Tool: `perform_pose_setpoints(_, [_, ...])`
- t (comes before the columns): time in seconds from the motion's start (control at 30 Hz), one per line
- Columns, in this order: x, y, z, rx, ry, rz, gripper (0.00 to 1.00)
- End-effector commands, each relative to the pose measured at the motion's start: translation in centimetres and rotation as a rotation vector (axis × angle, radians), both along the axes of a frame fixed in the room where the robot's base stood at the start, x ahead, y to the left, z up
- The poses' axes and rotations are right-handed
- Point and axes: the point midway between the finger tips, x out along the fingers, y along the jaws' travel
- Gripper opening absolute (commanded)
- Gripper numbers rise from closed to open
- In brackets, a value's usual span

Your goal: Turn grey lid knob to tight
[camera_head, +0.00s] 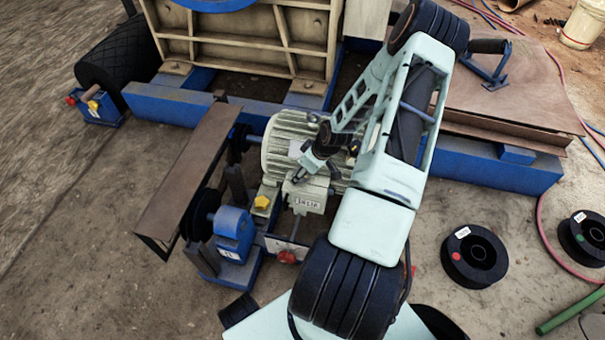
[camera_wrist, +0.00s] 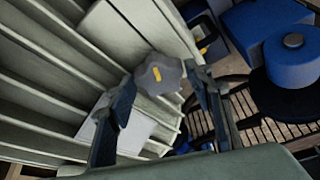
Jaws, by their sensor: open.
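The grey lid knob (camera_wrist: 158,74) is a small lobed knob with a yellow mark on its face, in the middle of the wrist view. My gripper (camera_wrist: 160,82) is open, with one dark finger left of the knob and one right of it. The fingertips are close to the knob's sides; I cannot tell whether either touches. In the head view my gripper (camera_head: 300,172) is above the terminal box (camera_head: 306,200) of the pale ribbed motor (camera_head: 285,135). The knob cannot be made out there. The box bears a small label too small to read.
A yellow knob (camera_head: 262,202) sits left of the box, and a red knob (camera_head: 287,256) is below it. A blue bearing block (camera_head: 234,228) and a brown guard plate (camera_head: 188,170) stand at the left. Black spools (camera_head: 474,257) lie on the ground at right.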

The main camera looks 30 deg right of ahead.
Motion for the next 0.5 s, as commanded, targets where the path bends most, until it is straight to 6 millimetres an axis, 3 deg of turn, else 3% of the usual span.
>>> perform_pose_setpoints(0.17, [-0.02,-0.02,0.03,0.000,0.000,0.000,0.47])
perform_pose_setpoints(0.43, [-0.04,-0.01,0.04,0.000,0.001,0.000,0.17])
perform_pose_setpoints(0.5, [-0.04,-0.02,0.03,0.000,0.001,0.000,0.15])
